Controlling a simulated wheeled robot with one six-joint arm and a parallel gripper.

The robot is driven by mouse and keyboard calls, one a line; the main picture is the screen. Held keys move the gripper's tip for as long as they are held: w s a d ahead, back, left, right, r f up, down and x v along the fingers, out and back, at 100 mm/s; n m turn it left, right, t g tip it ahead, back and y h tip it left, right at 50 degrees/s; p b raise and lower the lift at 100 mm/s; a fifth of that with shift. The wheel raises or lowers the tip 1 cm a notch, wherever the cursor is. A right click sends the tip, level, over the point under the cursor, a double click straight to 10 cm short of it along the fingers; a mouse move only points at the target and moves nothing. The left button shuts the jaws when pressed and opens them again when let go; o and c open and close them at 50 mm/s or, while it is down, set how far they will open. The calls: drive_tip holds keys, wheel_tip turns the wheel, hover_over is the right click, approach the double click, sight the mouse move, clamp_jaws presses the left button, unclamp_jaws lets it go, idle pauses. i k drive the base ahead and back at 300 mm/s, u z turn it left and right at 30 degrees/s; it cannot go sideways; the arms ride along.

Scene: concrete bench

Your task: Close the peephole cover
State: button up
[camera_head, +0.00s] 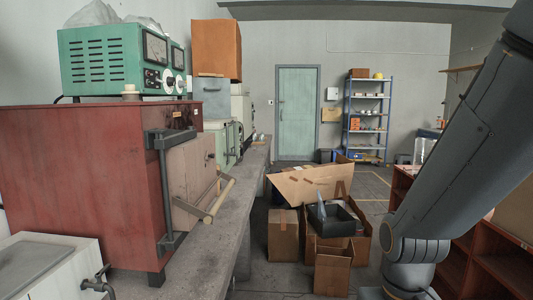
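A red furnace-like box (80,180) stands on the concrete bench at the left. Its pale front door (190,170) faces right and looks shut. A dark metal latch frame (166,190) runs upright beside the door, and a light bar handle (222,196) sticks out low on it. A small dark fitting (211,157) on the door face may be the peephole cover; it is too small and seen too edge-on to tell whether it is open. My gripper is out of view; only my grey arm shows at the right, well apart from the box.
A green instrument (110,60) sits on top of the red box. The concrete bench (215,250) runs back along the left. Cardboard boxes (283,235) crowd the floor in the middle. A red-brown shelf unit (485,265) stands at the right. Some floor beside the bench is clear.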

sight(212, 155)
drive_tip(key=z, duration=0.2)
drive_tip(key=i, duration=1.05)
drive_tip(key=u, duration=0.35)
